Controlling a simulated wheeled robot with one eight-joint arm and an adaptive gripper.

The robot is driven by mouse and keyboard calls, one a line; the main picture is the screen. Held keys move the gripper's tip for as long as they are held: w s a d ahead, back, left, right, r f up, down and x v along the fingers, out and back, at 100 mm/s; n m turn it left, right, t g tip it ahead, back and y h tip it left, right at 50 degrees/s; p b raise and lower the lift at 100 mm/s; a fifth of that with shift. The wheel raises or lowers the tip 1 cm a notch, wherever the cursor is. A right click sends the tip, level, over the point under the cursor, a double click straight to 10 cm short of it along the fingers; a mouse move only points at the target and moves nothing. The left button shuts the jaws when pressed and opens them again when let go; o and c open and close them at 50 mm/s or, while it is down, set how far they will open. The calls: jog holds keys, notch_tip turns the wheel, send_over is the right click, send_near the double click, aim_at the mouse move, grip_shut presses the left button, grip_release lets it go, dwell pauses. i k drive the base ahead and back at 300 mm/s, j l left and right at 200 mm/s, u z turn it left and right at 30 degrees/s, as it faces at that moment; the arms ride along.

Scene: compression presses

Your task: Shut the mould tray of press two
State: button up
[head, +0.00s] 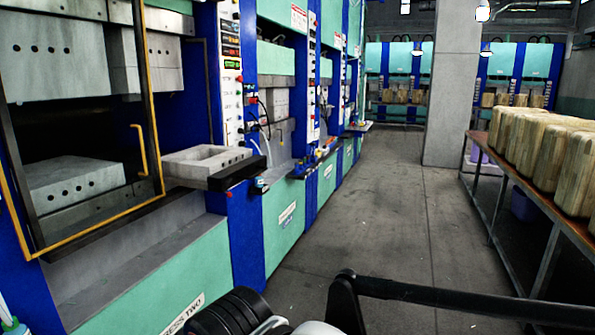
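Press two is on the left, with its label (182,312) low on its green front. A grey, open-topped mould tray (190,163) juts out from the row of presses toward the aisle, just right of a yellow-edged frame (150,95). Its front end has a black bar (232,174). I cannot tell for sure how it joins the press. Inside the frame, a grey lower block with holes (75,185) sits under a raised upper block (55,62).
Control panels (231,75) and more presses (285,120) line the left side. A bench (545,205) with several tan blocks (553,150) stands on the right. A concrete pillar (457,85) rises at the back. The grey floor aisle (390,215) between is clear.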

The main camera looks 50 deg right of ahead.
aim_at(212, 169)
jog(key=z, duration=1.15)
